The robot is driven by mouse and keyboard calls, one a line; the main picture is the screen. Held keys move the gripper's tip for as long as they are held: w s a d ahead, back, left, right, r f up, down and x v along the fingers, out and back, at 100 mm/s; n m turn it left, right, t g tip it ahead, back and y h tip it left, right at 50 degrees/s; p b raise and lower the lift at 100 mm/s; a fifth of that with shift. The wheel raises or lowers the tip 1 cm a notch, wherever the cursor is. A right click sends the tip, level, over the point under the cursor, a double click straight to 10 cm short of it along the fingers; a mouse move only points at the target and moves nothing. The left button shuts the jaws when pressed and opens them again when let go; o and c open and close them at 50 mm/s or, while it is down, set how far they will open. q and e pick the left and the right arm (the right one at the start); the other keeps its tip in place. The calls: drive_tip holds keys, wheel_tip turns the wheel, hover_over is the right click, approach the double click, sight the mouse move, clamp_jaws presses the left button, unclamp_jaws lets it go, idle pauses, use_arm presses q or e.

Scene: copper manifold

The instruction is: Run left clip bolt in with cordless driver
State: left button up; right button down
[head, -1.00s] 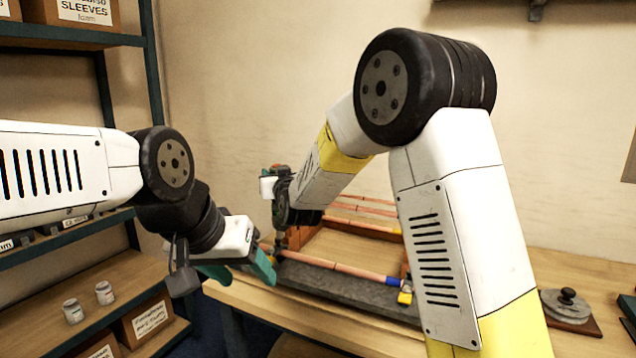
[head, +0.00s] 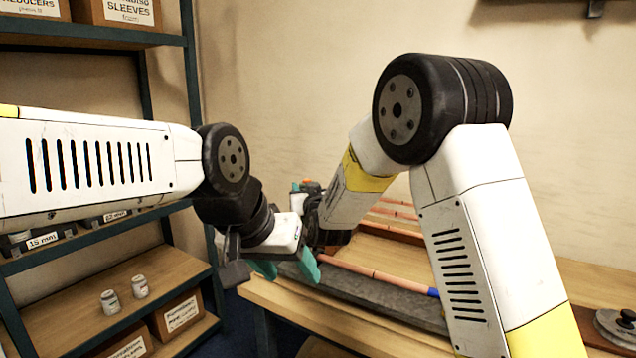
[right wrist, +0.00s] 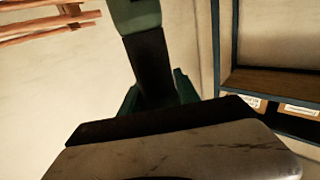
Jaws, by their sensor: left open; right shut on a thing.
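The cordless driver (head: 307,186) shows only as a small teal and orange part behind my right wrist in the head view. In the right wrist view the driver's teal body and dark handle (right wrist: 150,65) rise from between the green fingers of my right gripper (right wrist: 157,88), which is shut on it. My left gripper (head: 286,271) is open, its teal fingers in front of the near-left part of the bench fixture. A copper pipe (head: 370,274) runs along the dark grey slab (head: 375,301), with a blue piece (head: 433,292) toward its right. The left clip and its bolt are hidden.
A wooden bench (head: 300,308) carries the slab, with more copper pipes (head: 392,213) behind. My right arm covers much of the bench. A shelf rack (head: 110,236) with boxes and small jars stands left. A round grey weight-like object (head: 622,325) sits at the right.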

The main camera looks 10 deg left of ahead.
drive_tip(key=shift+f, duration=1)
idle(4.0)
wheel_tip(320, 180, up, 6)
drive_tip(key=shift+r, duration=0.15)
idle(0.6)
drive_tip(key=shift+d, duration=0.1)
